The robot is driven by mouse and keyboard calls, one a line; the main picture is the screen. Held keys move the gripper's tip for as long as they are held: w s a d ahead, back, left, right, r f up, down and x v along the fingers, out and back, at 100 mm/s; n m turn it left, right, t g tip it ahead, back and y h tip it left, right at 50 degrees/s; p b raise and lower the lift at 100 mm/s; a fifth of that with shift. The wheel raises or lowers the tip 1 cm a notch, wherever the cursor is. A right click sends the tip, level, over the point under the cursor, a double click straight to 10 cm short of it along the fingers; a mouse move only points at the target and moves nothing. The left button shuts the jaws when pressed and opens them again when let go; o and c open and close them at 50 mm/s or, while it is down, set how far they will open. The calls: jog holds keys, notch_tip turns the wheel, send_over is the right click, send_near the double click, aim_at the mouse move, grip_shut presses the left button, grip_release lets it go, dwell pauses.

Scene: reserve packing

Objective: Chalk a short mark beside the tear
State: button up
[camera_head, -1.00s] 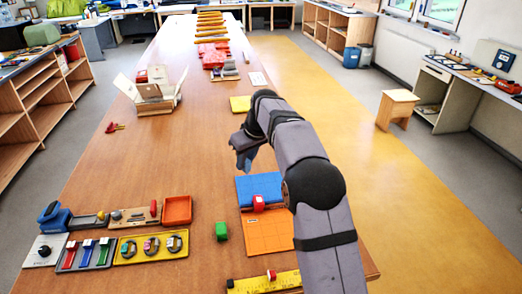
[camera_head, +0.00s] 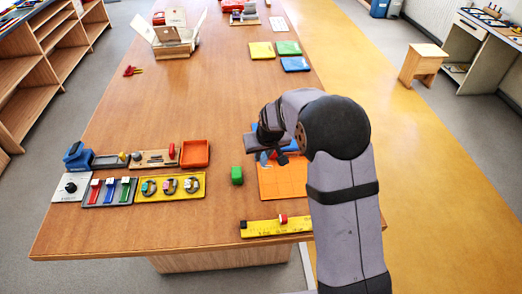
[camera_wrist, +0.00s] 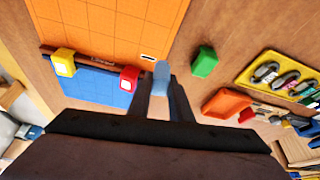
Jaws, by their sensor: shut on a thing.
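An orange sheet (camera_head: 290,183) lies flat on the table; it fills the upper left of the wrist view (camera_wrist: 110,25). A small white slit-like spot with a dark edge, apparently the tear (camera_wrist: 148,57), shows near its edge. My gripper (camera_wrist: 161,93) is shut on a pale blue stick, apparently the chalk (camera_wrist: 161,75), whose tip appears just beside the spot. I cannot tell whether it touches the sheet. In the head view my gripper (camera_head: 271,157) is low over the sheet's far edge and hides the tear.
A blue sheet (camera_wrist: 88,84) adjoins the orange one, with a yellow block (camera_wrist: 63,62) and a red block (camera_wrist: 129,79) along the seam. A green block (camera_head: 237,175) stands left of the sheet. A yellow ruler (camera_head: 262,228) lies in front. Trays, including a yellow one (camera_head: 150,198), are left.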

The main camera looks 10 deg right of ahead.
jog(key=shift+w+a+r+m, duration=0.15)
jog(key=shift+w+m, duration=0.1)
jog(key=shift+w, duration=0.15)
jog(key=shift+w+a+r+m, duration=0.1)
jog(key=shift+w+m, duration=0.15)
jog(key=shift+w, duration=0.1)
jog(key=shift+w+r+m+h, duration=0.1)
jog(key=shift+w+m+h, duration=0.05)
jog(key=shift+m+h, duration=0.25)
jog(key=shift+f+b, duration=2.25)
jog(key=shift+f, duration=0.95)
jog(key=shift+f, duration=0.3)
jog(key=shift+d, duration=0.2)
jog(key=shift+d+f, duration=0.15)
jog(key=shift+d, duration=0.7)
